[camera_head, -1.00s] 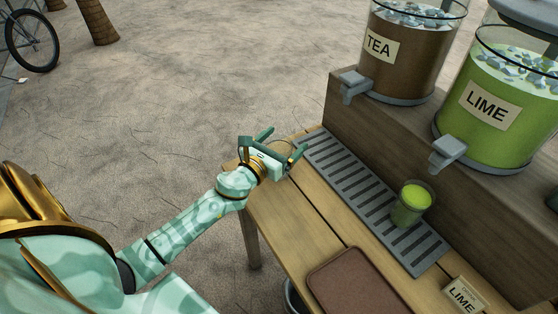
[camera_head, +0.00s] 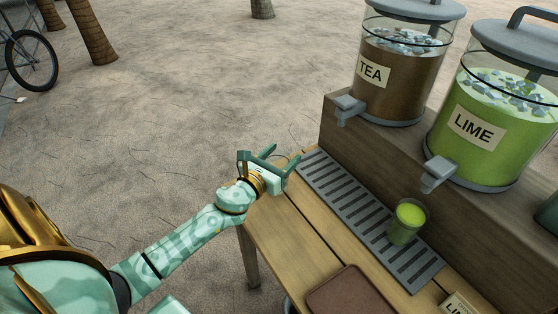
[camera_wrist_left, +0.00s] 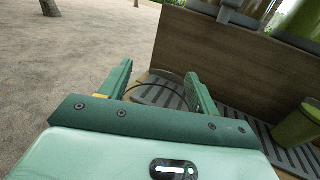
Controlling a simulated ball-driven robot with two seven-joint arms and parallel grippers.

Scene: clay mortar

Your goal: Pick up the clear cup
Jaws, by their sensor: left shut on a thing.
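The clear cup (camera_wrist_left: 152,94) is see-through and shows mainly as a thin rim between my left gripper's fingers in the left wrist view. My left gripper (camera_head: 277,160) is shut on it, near the far left end of the slotted drip tray (camera_head: 352,200) in the head view. The cup's lower part is hard to make out, so I cannot tell whether it touches anything below. A cup of green drink (camera_head: 406,224) stands upright on the drip tray, apart from the gripper; it also shows at the right of the left wrist view (camera_wrist_left: 297,128). My right gripper is out of view.
A tea dispenser (camera_head: 400,85) and a lime dispenser (camera_head: 490,130) stand on a wooden riser (camera_head: 345,142) behind the drip tray. A brown tray (camera_head: 352,295) and a lime card (camera_head: 458,305) lie on the wooden table (camera_head: 290,235). Open ground lies left of the table.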

